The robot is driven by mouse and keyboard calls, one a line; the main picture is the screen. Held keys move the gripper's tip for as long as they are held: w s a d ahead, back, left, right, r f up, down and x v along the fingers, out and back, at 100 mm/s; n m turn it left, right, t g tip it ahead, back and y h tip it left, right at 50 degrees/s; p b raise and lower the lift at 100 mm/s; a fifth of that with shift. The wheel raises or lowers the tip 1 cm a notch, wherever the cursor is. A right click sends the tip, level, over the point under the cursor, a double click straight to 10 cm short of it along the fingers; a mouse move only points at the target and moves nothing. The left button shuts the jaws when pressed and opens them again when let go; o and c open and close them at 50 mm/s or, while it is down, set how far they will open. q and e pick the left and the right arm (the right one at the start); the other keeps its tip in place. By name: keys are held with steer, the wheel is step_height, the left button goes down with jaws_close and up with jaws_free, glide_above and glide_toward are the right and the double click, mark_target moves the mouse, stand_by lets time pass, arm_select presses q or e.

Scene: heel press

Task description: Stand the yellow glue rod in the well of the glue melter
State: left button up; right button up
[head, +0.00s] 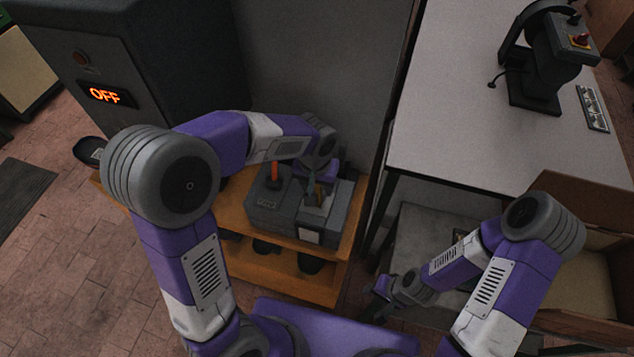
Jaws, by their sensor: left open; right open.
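The glue melter (268,216) is a dark grey box unit on a wooden shelf stand, with an orange-red upright piece on its left part. A small yellow piece, which looks like the yellow glue rod (318,194), shows upright at the recess in the melter's right part. My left gripper (317,186) is directly over this recess, open, with its fingers close around or beside the rod. The arm partly hides the rod's top, and its lower end is not clear. My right gripper (376,306) is open and low, away from the melter, near the floor area at right.
The wooden stand (285,285) has dark items on its lower shelf. A dark cabinet (150,50) with a lit OFF sign (105,96) stands behind left. A white table (440,110) bears a black press (545,60). An open cardboard box (590,215) is at right.

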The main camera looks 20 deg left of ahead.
arm_select(q)
step_height(320, 180, up, 8)
steer(key=shift+s+f+p, duration=0.25)
steer(key=shift+s+p, duration=0.1)
steer(key=shift+s, duration=0.1)
stand_by(0.9)
